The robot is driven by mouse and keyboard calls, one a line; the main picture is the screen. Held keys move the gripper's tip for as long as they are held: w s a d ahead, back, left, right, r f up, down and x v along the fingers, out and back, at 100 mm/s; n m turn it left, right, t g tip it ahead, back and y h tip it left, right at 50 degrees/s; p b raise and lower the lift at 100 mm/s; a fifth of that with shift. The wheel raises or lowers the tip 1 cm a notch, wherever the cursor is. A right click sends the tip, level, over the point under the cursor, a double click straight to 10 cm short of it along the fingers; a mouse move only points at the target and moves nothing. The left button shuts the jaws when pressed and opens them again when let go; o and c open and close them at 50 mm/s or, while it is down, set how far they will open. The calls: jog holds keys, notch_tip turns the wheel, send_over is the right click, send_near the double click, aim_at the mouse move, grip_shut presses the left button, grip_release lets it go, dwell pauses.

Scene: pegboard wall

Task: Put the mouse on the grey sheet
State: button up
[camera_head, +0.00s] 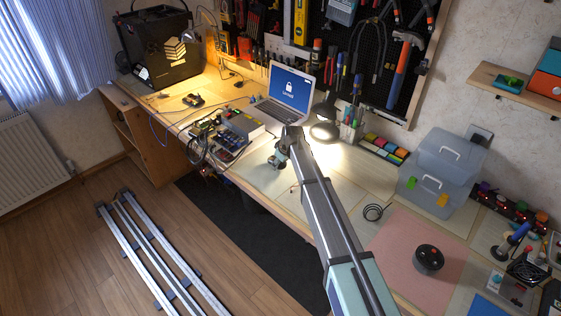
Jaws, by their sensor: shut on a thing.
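My gripper (277,161) is low over the middle of the workbench, in front of the laptop. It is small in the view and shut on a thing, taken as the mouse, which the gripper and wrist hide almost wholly. No other mouse can be made out on the bench. A pale greyish sheet (258,179) lies flat on the bench under and just left of my gripper; it looks like the grey sheet. I cannot tell whether the held thing touches it.
An open laptop (290,88) and a desk lamp (325,130) stand behind my gripper. Electronics with cables (228,133) lie to its left. A cable coil (373,212), a pink sheet (402,252) with a dark round device (428,259), and clear boxes (440,172) are to the right.

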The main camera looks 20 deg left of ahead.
jog(key=shift+f, duration=0.1)
jog(key=o, duration=1.2)
jog(key=b+v, duration=0.3)
jog(key=v, duration=0.9)
jog(key=shift+r, duration=0.2)
